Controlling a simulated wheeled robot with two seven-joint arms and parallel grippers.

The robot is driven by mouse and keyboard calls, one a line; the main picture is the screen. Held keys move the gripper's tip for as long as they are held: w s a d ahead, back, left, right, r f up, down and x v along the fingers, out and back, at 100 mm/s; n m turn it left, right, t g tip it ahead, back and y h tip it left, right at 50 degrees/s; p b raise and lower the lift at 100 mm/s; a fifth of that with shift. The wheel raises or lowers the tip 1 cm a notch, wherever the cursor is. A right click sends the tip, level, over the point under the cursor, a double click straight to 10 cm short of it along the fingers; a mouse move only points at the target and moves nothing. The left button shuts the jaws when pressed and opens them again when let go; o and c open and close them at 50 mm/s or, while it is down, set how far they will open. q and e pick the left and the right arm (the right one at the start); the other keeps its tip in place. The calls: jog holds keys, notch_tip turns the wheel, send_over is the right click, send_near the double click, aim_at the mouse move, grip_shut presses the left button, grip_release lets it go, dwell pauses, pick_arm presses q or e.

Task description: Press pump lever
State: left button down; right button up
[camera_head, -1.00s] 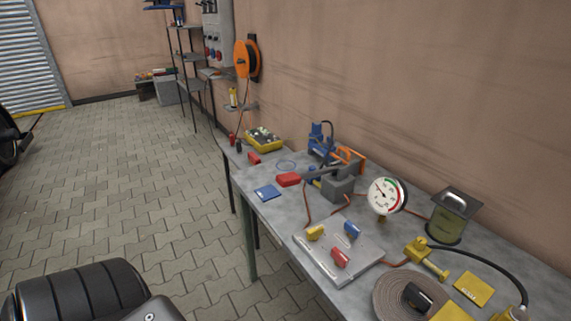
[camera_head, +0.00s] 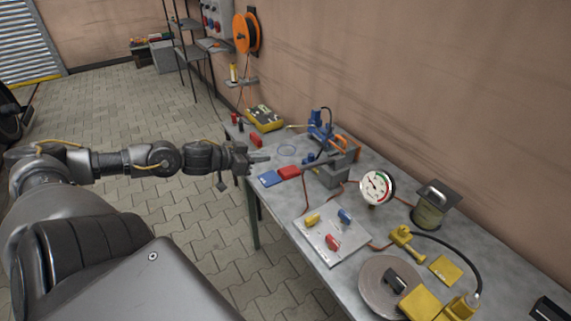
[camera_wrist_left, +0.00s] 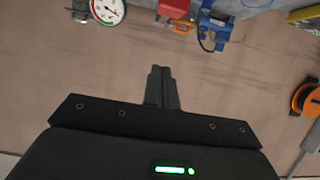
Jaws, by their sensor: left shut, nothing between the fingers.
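The pump (camera_head: 335,172) is a grey block on the bench with a dark lever. The lever ends in a red grip (camera_head: 289,172) pointing left, toward the bench's front edge. My left gripper (camera_head: 263,158) reaches in from the left at the bench's edge, its fingers shut and empty, a little left of and behind the red grip in the head view. It looks apart from the grip; its exact height is hard to tell. In the left wrist view the shut fingers (camera_wrist_left: 161,85) point at the wall, with a red part (camera_wrist_left: 175,9) beyond them at the top. My right gripper is not in view.
A pressure gauge (camera_head: 377,187) stands right of the pump, with a valve plate (camera_head: 332,248) in front. A blue vice (camera_head: 319,126) stands behind. A blue pad (camera_head: 269,178) lies beside the red grip. A yellow case (camera_head: 264,117) is at the bench's far end.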

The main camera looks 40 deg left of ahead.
pick_arm(q)
jog(key=shift+a+f, duration=0.1)
jog(key=b, duration=0.2)
send_over(286, 171)
jog(key=f, duration=0.3)
jog(key=shift+w+f, duration=0.2)
jog(key=shift+w, duration=0.05)
jog(key=f, duration=0.1)
jog(key=f+p, duration=0.1)
jog(key=shift+s+f, duration=0.3)
jog(key=shift+f, duration=0.1)
jog(key=shift+s+f, duration=0.1)
jog(key=shift+f, duration=0.65)
